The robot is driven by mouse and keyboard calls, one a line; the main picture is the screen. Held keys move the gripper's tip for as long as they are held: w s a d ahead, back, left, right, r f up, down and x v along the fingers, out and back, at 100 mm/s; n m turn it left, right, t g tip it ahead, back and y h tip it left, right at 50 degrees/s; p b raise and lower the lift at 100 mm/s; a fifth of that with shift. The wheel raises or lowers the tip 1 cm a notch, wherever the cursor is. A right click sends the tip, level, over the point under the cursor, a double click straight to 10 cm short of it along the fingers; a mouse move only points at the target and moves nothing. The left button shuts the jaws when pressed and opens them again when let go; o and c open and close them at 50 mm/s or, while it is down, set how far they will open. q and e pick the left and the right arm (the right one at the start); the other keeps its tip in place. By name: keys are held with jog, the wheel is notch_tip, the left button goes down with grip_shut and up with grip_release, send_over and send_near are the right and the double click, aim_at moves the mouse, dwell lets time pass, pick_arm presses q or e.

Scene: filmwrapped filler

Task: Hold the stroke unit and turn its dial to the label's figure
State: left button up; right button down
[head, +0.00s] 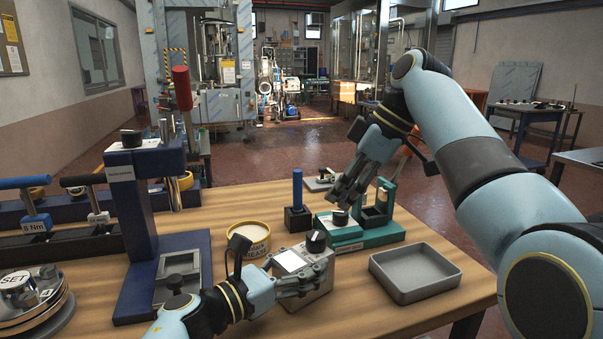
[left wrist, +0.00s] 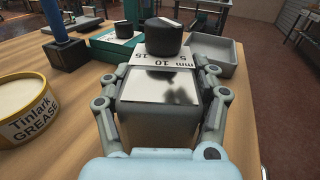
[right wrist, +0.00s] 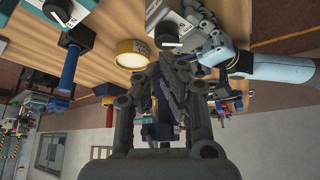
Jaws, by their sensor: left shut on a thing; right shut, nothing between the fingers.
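The stroke unit (head: 313,274) is a grey box with a bright top plate, standing on the wooden table. Its black dial (head: 317,241) sits at the far end, behind a scale (left wrist: 166,61) marked 5, 10, 15 mm in the left wrist view. My left gripper (head: 305,284) is shut on the unit, one finger on each side. A white line shows on the dial (right wrist: 169,37) in the right wrist view; its reading is unclear. My right gripper (head: 342,197) is shut and empty, above the green unit (head: 345,234) beyond the dial.
A grease tin (head: 248,238) stands left of the stroke unit. A grey tray (head: 415,273) lies to its right. A dark blue press (head: 145,225) with a red lever stands at left. A blue-handled tool (head: 297,190) stands upright behind. Bare table lies in front of the tray.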

aim_at(316, 241)
jog(key=shift+f, duration=3.55)
jog(key=shift+s+a, duration=0.1)
jog(key=shift+a, duration=0.45)
jog(key=shift+s+a, duration=0.1)
jog(key=shift+s, duration=0.1)
